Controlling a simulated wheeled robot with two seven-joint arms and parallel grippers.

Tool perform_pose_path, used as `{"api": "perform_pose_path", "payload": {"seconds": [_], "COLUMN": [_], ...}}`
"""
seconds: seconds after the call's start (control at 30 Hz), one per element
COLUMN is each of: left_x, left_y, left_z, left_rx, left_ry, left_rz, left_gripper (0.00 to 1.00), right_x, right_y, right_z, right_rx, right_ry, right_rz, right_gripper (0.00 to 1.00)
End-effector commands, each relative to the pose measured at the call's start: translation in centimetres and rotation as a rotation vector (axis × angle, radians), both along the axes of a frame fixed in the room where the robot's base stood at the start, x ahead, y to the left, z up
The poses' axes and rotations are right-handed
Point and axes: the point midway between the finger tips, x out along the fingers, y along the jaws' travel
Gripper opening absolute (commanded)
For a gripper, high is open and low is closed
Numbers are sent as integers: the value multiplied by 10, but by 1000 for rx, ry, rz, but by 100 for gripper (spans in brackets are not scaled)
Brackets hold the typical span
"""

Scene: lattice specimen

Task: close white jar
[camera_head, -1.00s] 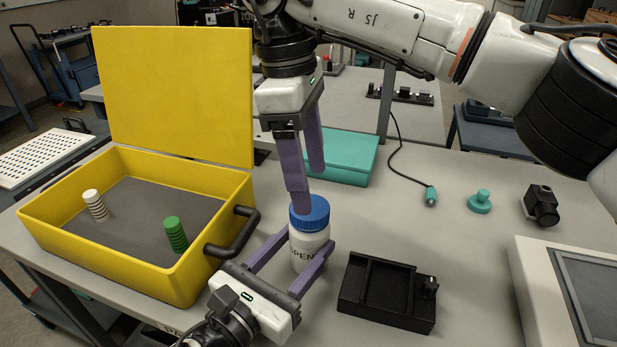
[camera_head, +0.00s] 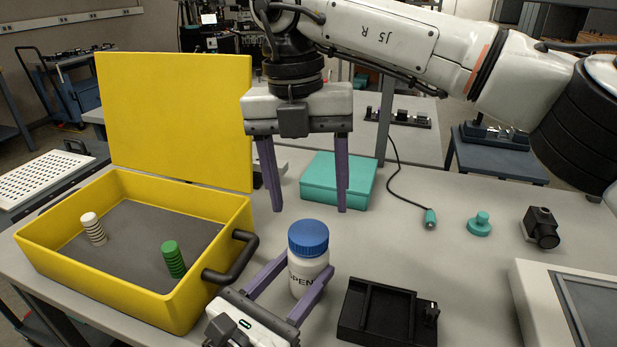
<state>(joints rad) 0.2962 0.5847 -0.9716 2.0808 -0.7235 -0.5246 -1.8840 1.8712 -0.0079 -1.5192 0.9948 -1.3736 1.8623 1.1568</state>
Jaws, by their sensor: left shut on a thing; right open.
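The white jar (camera_head: 307,279) stands upright on the grey table, with the blue lid (camera_head: 308,238) seated on its top and looking level. How tightly the lid sits cannot be told. My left gripper (camera_head: 296,277) comes in from below, its purple fingers on either side of the jar's body, shut on it. My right gripper (camera_head: 309,208) is open and empty, fingers pointing down, above and behind the lid and apart from it.
An open yellow case (camera_head: 130,288) with a white ribbed piece (camera_head: 93,229) and a green one (camera_head: 174,259) stands left. A black tray (camera_head: 362,318) lies right of the jar. A teal box (camera_head: 325,182) is behind. A teal knob (camera_head: 480,224) and black block (camera_head: 541,228) stand right.

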Motion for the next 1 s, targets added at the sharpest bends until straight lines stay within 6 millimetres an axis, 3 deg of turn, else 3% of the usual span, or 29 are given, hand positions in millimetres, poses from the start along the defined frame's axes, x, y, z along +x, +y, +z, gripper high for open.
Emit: {"api": "perform_pose_path", "payload": {"seconds": [1.0], "left_x": [0], "left_y": [0], "left_z": [0], "left_rx": [0], "left_ry": [0], "left_rz": [0], "left_gripper": [0], "right_x": [-1], "right_y": [-1], "right_z": [16], "right_rx": [62], "right_ry": [121], "right_rz": [2323], "right_gripper": [64]}}
